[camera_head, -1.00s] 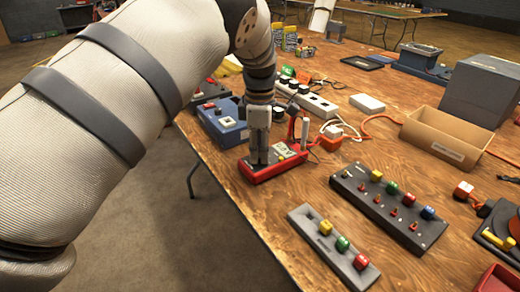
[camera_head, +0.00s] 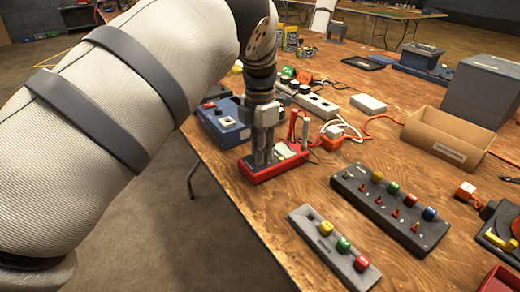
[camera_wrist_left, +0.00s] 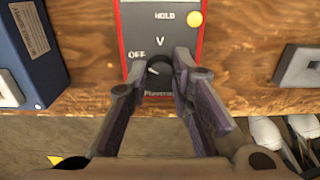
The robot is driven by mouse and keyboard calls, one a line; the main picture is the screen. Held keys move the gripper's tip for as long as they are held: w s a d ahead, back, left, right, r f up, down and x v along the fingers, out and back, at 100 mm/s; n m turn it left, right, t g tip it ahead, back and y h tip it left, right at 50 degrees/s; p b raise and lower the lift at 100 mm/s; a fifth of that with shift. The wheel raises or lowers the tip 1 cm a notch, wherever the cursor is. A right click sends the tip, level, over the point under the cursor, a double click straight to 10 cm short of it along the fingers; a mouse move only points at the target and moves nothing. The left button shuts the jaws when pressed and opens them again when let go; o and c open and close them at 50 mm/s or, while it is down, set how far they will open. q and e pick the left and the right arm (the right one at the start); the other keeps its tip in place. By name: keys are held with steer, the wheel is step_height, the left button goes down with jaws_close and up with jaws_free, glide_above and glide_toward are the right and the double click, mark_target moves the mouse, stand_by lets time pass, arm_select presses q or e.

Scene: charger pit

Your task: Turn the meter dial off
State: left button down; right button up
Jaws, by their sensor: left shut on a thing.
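The red meter (camera_head: 291,167) lies near the table's left edge in the head view. In the left wrist view the meter (camera_wrist_left: 145,42) has a dark face with a yellow button and the labels "HOLD", "V" and "OFF". Its round black dial (camera_wrist_left: 158,69) sits near the bottom of the face, with "OFF" to its upper left and "V" above. My left gripper (camera_head: 262,162) points down over the meter. In the wrist view its fingers (camera_wrist_left: 161,67) are shut on the dial, one on each side. The dial's pointer is too small to read surely. My right gripper is not in view.
A blue box (camera_head: 219,124) stands close behind the meter. A grey panel (camera_head: 333,246) and a dark panel (camera_head: 388,209) with coloured buttons lie to the right. A cardboard tray (camera_head: 447,140) is farther right. Bare wood lies in front of the meter.

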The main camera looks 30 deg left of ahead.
arm_select(q)
steer(key=shift+f, duration=0.1)
stand_by(0.4)
steer(key=c, duration=1.4)
jaws_free()
step_height(320, 180, up, 12)
